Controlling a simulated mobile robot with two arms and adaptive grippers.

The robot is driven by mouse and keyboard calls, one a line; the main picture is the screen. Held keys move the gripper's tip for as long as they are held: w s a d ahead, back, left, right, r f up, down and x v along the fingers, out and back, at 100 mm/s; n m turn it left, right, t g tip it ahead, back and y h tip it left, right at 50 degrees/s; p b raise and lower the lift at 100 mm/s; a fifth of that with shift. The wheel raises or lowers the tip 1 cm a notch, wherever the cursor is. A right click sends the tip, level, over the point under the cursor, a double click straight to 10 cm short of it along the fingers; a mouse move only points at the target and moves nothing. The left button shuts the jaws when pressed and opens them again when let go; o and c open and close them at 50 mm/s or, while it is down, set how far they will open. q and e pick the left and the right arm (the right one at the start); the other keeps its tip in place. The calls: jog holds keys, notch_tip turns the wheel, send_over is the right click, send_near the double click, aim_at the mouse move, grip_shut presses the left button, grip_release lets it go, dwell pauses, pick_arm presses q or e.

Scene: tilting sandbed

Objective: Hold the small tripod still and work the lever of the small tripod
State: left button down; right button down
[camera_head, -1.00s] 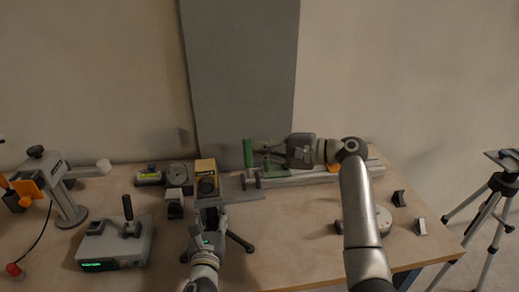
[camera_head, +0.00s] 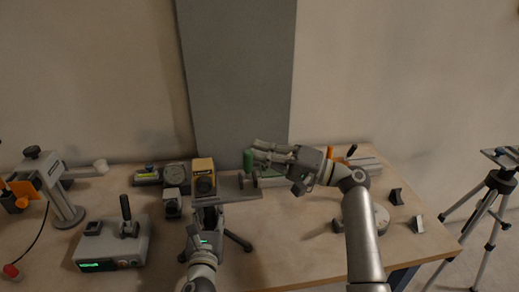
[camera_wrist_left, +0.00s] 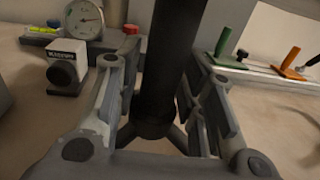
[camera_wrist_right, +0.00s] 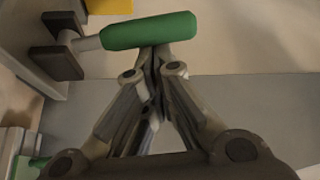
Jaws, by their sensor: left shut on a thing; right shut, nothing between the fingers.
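The small tripod stands on the bench, its dark legs (camera_head: 238,241) spread below my left gripper. My left gripper (camera_head: 207,212) is shut around its dark column (camera_wrist_left: 172,75), which is upright between the fingers in the left wrist view. The tripod's grey top plate (camera_head: 237,188) carries a yellow box (camera_head: 204,178).
Behind the tripod lies a rail with green (camera_wrist_left: 223,42) and orange (camera_wrist_left: 291,57) handled clamps. A dial gauge (camera_head: 177,174) and a small knobbed box (camera_head: 172,203) stand left of the tripod. A control box (camera_head: 112,245) is farther left. A grey panel (camera_head: 238,80) rises behind.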

jog(key=shift+s+n, duration=0.3)
jog(key=shift+s, duration=0.5)
jog(key=d, duration=0.9)
jog(key=shift+w+d+f, duration=0.2)
jog(key=shift+d+f, duration=0.1)
jog(key=shift+d, duration=0.05)
